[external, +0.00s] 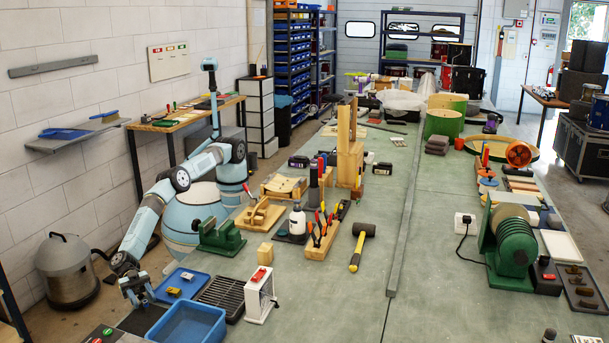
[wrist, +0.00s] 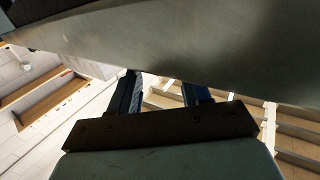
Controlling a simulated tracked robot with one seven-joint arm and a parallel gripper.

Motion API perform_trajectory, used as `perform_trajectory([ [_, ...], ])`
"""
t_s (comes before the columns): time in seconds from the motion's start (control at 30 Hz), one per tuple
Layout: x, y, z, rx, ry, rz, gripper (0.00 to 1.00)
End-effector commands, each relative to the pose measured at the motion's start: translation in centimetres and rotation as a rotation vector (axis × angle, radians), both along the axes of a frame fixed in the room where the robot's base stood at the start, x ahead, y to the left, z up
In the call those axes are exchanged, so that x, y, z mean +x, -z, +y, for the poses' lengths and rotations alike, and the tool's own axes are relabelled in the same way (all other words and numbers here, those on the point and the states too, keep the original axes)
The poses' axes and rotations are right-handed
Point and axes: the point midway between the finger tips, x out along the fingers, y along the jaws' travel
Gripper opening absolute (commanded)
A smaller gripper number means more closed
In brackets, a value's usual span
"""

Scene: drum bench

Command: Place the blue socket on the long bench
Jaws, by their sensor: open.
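The long bench (external: 340,290) is the big green-topped table that fills the middle and right of the external view. I cannot pick out the blue socket with certainty in either view. My gripper (external: 137,290) hangs low at the bench's left front side, left of a flat blue tray. In the wrist view its two dark fingers (wrist: 160,92) stand apart, and no object shows clearly between them. A large grey surface covers the top of that view and hides what lies beyond the fingertips.
The flat blue tray (external: 181,284) holds small yellow and grey pieces, with a deep blue bin (external: 188,325) in front. A black rack (external: 224,297) and a white stand (external: 260,295) are close by. Bare bench lies right of the black mallet (external: 361,245).

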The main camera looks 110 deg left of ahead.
Motion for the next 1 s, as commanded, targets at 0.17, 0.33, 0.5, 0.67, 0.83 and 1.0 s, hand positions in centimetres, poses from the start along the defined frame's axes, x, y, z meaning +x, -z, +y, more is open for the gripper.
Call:
perform_trajectory([
  [0.17, 0.01, 0.0, 0.01, 0.0, 0.0, 0.0, 0.38],
  [0.33, 0.01, 0.0, 0.01, 0.0, 0.0, 0.0, 0.21],
  [0.5, 0.01, 0.0, 0.02, 0.0, 0.0, 0.0, 0.05],
  [0.67, 0.01, 0.0, 0.02, 0.0, 0.0, 0.0, 0.0],
  [0.83, 0.01, -0.01, 0.02, 0.0, 0.0, 0.0, 0.0],
  [1.0, 0.0, -0.33, 0.0, -0.001, 0.0, -0.001, 0.0],
])
